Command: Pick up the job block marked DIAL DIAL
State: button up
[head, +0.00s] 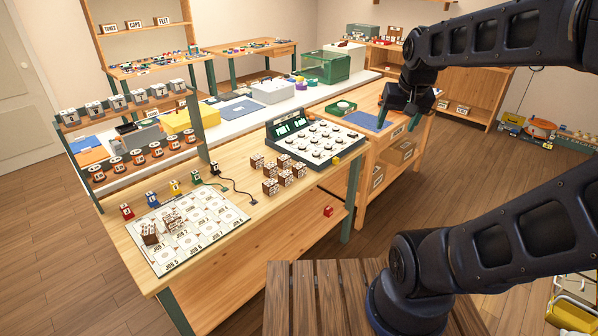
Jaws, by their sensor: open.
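Several brown and white job blocks (270,187) stand in a loose group on the near wooden table, just left of the green console. A few more blocks (150,232) stand on the left part of the white job sheet. The markings on the blocks are too small to read, so I cannot tell which one is marked DIAL DIAL. My gripper (397,118) is open and points down above the blue mat on the right-hand bench, well right of and beyond the blocks. It appears empty.
A black cable (236,191) lies left of the blocks. A rack (130,130) rises at the table's left. Small coloured blocks (151,199) line the sheet's back edge. Bare tabletop lies in front of the blocks.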

jog(key=w+a+f+m+g, duration=0.15)
jog(key=w+a, duration=0.25)
jog(key=w, duration=0.7)
jog(key=m+g+h, duration=0.1)
jog(key=m+g, duration=0.1)
jog(key=m, duration=0.5)
send_over(299, 166)
notch_tip(299, 166, down, 26)
jog(key=f, duration=0.1)
jog(key=shift+s+a+f+t+h, duration=0.15)
jog(key=shift+a+f+t+h, duration=0.15)
jog(key=shift+a, duration=0.2)
jog(key=shift+w+d+f, duration=0.15)
jog(key=shift+f, duration=1.55)
jog(key=shift+w+d+f, duration=0.1)
jog(key=shift+d+f, duration=0.1)
jog(key=shift+f, duration=1.55)
jog(key=shift+w+d+f, duration=0.15)
jog(key=shift+f, duration=1.55)
jog(key=c, duration=1.1)
jog(key=shift+r, duration=0.1)
